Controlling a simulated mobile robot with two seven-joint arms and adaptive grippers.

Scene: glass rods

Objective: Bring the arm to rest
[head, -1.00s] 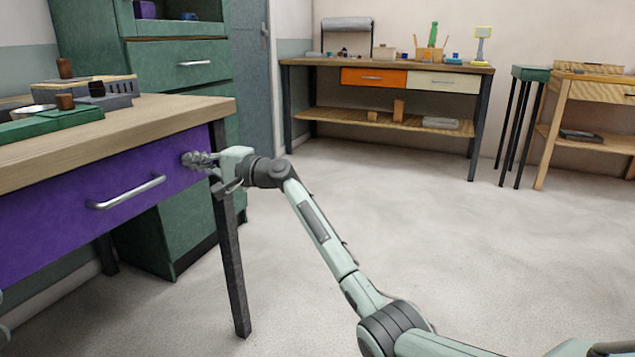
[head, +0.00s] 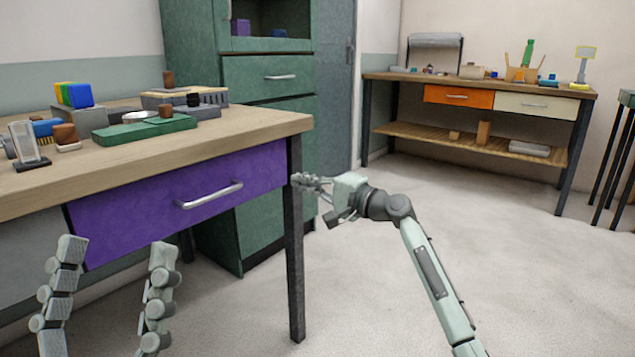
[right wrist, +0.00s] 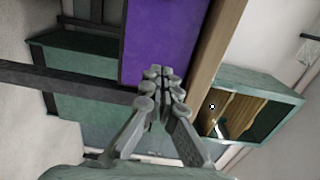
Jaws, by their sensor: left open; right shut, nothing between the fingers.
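My right gripper (head: 303,180) is shut and empty in the head view, at the right end of the workbench near its front leg. Its shut fingers also show in the right wrist view (right wrist: 160,75), in front of the purple drawer (right wrist: 166,35). My right arm (head: 425,265) reaches in from the lower right. My left gripper (head: 112,245) is open and empty at the lower left, its two fingers upright and apart below the workbench edge. The purple drawer (head: 130,215) with a metal handle looks closed.
The workbench (head: 240,125) holds a green case (head: 130,130), coloured blocks (head: 75,94) and other small items. A green cabinet (head: 265,85) stands behind it. A second bench (head: 380,76) with orange and cream drawers stands at the back wall. The floor (head: 500,260) on the right is clear.

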